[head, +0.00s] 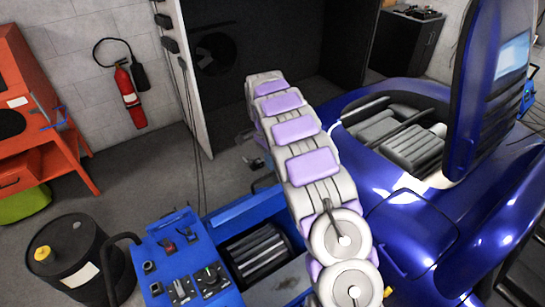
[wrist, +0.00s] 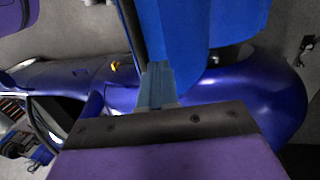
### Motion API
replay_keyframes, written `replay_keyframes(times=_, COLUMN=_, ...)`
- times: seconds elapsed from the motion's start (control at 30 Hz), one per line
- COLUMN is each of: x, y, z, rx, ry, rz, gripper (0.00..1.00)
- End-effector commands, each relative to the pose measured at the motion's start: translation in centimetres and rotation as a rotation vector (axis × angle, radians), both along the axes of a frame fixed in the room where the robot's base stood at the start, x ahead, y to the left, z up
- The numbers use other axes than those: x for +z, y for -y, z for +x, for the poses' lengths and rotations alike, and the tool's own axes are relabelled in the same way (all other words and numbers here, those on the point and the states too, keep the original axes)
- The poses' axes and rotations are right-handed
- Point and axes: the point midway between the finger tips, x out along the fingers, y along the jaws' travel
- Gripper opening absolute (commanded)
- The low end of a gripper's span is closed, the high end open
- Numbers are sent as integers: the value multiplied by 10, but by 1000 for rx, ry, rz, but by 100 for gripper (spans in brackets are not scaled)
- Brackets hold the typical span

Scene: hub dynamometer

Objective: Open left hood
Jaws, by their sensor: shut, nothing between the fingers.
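A glossy dark-blue car (head: 397,235) stands at the right of the head view, with a tall panel (head: 478,90) with a window standing raised over its seats. A smooth blue body panel (head: 425,225) lies beside my arm; I cannot tell whether it is the left hood. In the wrist view the car's rounded blue bodywork (wrist: 240,110) spreads behind my gripper (wrist: 157,75). My gripper's fingers are shut and empty. A bright blue panel (wrist: 195,35) is close beyond the fingertips; contact cannot be told. My gripper is not visible in the head view.
A blue machine with a control panel (head: 185,265) and rollers (head: 258,255) stands at lower centre. A black drum (head: 75,255) and an orange bench (head: 25,120) are at left. A fire extinguisher (head: 130,97) hangs on the wall. Some grey floor (head: 130,175) is clear.

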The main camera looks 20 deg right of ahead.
Motion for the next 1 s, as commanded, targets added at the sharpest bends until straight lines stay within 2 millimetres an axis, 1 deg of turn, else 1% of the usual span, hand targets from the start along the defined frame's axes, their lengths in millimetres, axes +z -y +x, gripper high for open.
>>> replay_keyframes(times=0.1, x=0, y=-1, z=-2, rx=1, ry=-1, rz=-2, gripper=0)
replay_keyframes(times=0.4, x=-3, y=13, z=-2, rx=0, ry=0, rz=11, gripper=0)
replay_keyframes(times=0.57, x=-4, y=14, z=-5, rx=-1, ry=5, rz=12, gripper=0)
replay_keyframes(times=0.87, x=-6, y=8, z=-23, rx=1, ry=51, rz=11, gripper=0)
replay_keyframes(times=1.0, x=-9, y=11, z=-34, rx=2, ry=75, rz=16, gripper=0)
